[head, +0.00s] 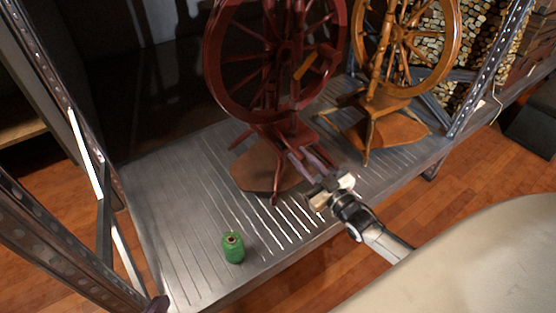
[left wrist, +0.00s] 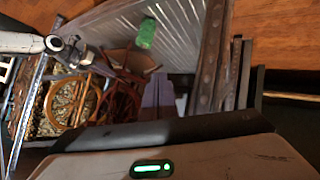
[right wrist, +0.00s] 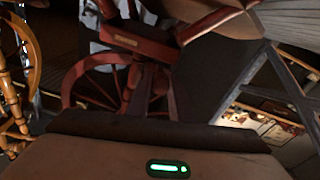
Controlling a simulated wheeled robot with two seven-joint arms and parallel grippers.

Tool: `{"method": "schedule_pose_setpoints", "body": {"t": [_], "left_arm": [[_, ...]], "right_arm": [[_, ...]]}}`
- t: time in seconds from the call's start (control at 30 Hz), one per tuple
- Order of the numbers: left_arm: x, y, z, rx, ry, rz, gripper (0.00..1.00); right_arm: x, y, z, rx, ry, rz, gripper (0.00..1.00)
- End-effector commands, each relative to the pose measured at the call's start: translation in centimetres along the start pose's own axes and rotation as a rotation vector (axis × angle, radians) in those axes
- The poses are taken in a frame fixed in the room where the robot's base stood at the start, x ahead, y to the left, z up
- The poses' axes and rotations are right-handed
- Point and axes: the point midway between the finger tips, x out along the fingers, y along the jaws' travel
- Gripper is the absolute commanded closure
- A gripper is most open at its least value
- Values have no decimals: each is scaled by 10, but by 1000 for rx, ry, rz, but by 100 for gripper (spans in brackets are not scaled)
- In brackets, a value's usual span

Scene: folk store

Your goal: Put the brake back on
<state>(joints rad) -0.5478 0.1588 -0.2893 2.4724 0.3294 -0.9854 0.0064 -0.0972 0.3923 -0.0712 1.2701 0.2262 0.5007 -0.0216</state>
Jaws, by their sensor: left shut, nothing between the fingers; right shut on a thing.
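A dark red spinning wheel (head: 283,118) stands on a ribbed metal shelf (head: 180,215). An orange-yellow piece (head: 306,66) shows across its spokes; I cannot tell if it is the brake. My right gripper (head: 311,165) is low at the front of the red wheel, shut on a red wooden part of it, mostly hidden by the fingers. The red wheel also shows in the right wrist view (right wrist: 92,68). My left gripper (left wrist: 158,92) is shut and empty, apart from the wheels; at most its tip shows at the head view's bottom edge.
A lighter orange-brown spinning wheel (head: 372,103) stands to the right on the shelf. A green spool (head: 234,250) stands near the shelf's front edge. Metal uprights (head: 492,65) bound the shelf, with stacked firewood (head: 490,30) behind. The shelf's left part is clear.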

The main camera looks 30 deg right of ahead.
Motion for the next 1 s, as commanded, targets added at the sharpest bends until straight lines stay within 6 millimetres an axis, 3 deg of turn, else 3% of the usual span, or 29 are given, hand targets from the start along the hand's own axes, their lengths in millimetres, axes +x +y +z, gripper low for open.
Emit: {"method": "schedule_pose_setpoints", "body": {"t": [0.67, 0.7, 0.8, 1.0], "left_arm": [[-1, 4, -4, -6, 23, 16, 100], [-1, 4, -4, -6, 23, 16, 100], [-1, 4, -4, -6, 23, 16, 100], [-1, 3, -4, -5, 23, 15, 100]], "right_arm": [[-4, 4, 9, 2, 80, 28, 100], [-4, 4, 9, 2, 80, 28, 79], [-4, 4, 9, 1, 80, 28, 62], [-4, 4, 8, 1, 81, 28, 62]]}}
